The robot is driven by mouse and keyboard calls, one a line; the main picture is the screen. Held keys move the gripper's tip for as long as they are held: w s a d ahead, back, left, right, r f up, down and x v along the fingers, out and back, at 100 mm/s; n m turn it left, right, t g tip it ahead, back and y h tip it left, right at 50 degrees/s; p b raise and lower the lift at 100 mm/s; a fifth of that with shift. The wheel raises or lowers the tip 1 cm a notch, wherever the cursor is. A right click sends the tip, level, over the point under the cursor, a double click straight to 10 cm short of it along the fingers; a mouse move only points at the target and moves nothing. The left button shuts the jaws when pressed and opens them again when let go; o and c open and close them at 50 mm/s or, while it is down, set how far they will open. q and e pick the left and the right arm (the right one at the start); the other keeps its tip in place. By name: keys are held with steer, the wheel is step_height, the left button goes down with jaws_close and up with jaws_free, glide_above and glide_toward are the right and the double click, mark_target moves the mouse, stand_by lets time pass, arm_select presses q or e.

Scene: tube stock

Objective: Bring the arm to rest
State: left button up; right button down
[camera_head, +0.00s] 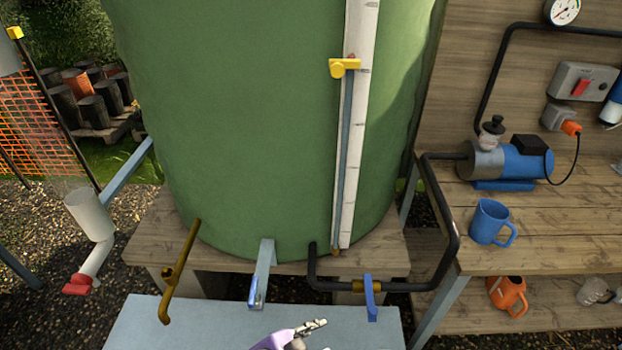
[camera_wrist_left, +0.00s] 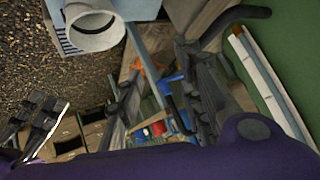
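My left gripper (camera_head: 310,328), with a purple body and grey fingers, shows at the bottom centre of the head view, pointing right. Most of its arm is below the frame. In the left wrist view its two dark fingers (camera_wrist_left: 160,95) stand apart with nothing between them. A dark jointed part with a bright edge at the left of that view may be my right gripper (camera_wrist_left: 40,122). Its finger opening cannot be made out. No right gripper shows in the head view.
A green tank (camera_head: 245,120) stands on a wooden stand behind a brass lever (camera_head: 180,270), a grey-blue spout (camera_head: 263,270) and a blue-handled valve (camera_head: 370,298). A blue-grey surface (camera_head: 150,325) lies in front. A bench at right holds a pump (camera_head: 510,162) and blue mug (camera_head: 491,220).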

arm_select(q)
steer(key=s+a+f+n+t+y, duration=0.1)
steer(key=s+a+f+n+y, duration=0.2)
steer(key=s+a+n, duration=0.3)
steer(key=s+a+f+n+t+y, duration=0.1)
steer(key=s+a+f+n+y, duration=0.2)
steer(key=a, duration=1)
steer(key=s+n, duration=0.3)
steer(key=s, duration=0.2)
steer(key=shift+s+f+n+y+p, duration=0.25)
steer(key=shift+s+n+y+p, duration=0.05)
steer(key=shift+p, duration=0.05)
steer(key=shift+a, duration=0.1)
